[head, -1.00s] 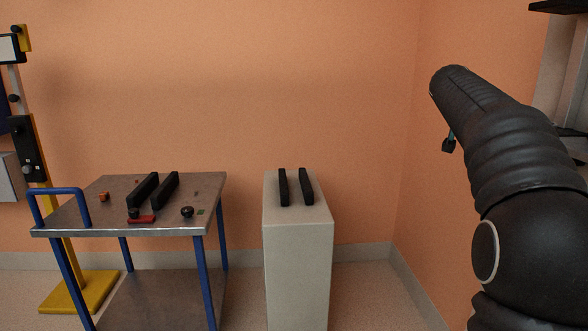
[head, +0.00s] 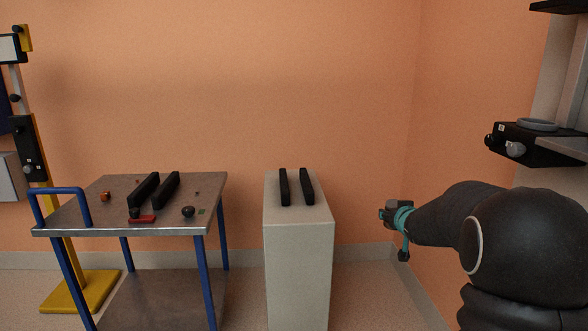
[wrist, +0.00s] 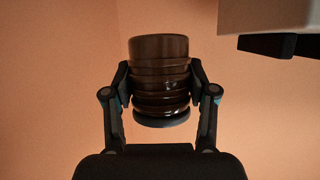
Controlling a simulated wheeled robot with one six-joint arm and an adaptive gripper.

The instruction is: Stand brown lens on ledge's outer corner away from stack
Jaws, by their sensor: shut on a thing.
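The brown lens (wrist: 160,85), a ribbed glossy cylinder with a dark rim at its lower end in the picture, is between the two fingers of my gripper (wrist: 160,92) in the wrist view. The fingers are shut on its sides. In the head view my gripper (head: 388,215) is low, right of the pale pedestal (head: 297,265) and apart from it; I cannot make out the lens there. No surface in view is clearly the ledge or the stack.
The pedestal bears two black bars (head: 284,187). A steel cart (head: 105,215) at left holds black bars and small parts. A yellow-based stand (head: 80,291) is behind it. A black unit with knobs (head: 540,146) juts out at right. A pale block (wrist: 262,14) shows in the wrist view.

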